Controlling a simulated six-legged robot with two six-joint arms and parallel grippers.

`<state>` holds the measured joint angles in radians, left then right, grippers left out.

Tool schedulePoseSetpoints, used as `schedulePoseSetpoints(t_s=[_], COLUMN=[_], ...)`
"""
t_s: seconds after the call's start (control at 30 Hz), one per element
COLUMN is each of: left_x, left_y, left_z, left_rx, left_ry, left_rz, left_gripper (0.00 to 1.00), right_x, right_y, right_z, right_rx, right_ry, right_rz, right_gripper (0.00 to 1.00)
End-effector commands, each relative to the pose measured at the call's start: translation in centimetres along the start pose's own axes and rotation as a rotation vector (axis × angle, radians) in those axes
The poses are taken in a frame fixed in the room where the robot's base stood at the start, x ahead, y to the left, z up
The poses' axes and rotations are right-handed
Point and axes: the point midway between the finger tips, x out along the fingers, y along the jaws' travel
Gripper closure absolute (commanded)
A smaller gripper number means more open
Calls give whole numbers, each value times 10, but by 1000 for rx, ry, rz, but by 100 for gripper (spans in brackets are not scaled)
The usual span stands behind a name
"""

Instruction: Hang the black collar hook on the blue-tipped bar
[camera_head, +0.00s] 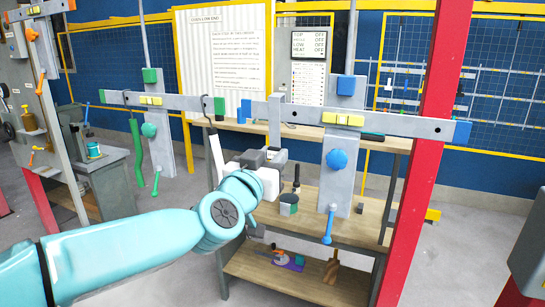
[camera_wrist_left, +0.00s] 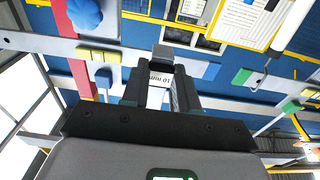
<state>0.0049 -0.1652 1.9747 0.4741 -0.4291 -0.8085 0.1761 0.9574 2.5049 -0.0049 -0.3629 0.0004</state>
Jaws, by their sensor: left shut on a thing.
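The blue-tipped bar (camera_head: 390,123) runs across the right half of the head view, with a blue block at each end. My left gripper (camera_head: 268,150) is at the bar's left end, just below it in the picture. It is shut on a grey piece with a white label (camera_wrist_left: 160,74) reading "10 mm"; the fingers hide much of it. I cannot tell if that piece belongs to a hook. A white rod with a black collar and dark hooked top (camera_head: 215,150) hangs near the right end of the green-tipped bar (camera_head: 180,102). My right gripper is not in view.
A grey post with a blue knob (camera_head: 337,159) and blue lever supports the blue-tipped bar. A wooden bench (camera_head: 358,208) with a grey cup (camera_head: 288,204) stands behind. A red post (camera_head: 425,170) rises at the right. A narrow gap separates the two bars.

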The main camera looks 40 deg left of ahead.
Motion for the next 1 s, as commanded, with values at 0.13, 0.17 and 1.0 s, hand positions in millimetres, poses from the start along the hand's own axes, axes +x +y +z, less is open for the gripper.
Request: schedulePoseSetpoints(t_s=[0.13, 0.17, 1.0], left_x=[3, 6, 54], left_y=[0, 0, 0], left_z=[2, 3, 14], left_rx=[0, 0, 0], left_ry=[0, 0, 1], left_rz=[1, 1, 0], left_gripper=[100, 100, 100], right_x=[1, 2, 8], right_y=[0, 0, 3], right_z=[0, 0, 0], right_rx=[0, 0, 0], right_ry=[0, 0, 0], right_rz=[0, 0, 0], right_gripper=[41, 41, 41])
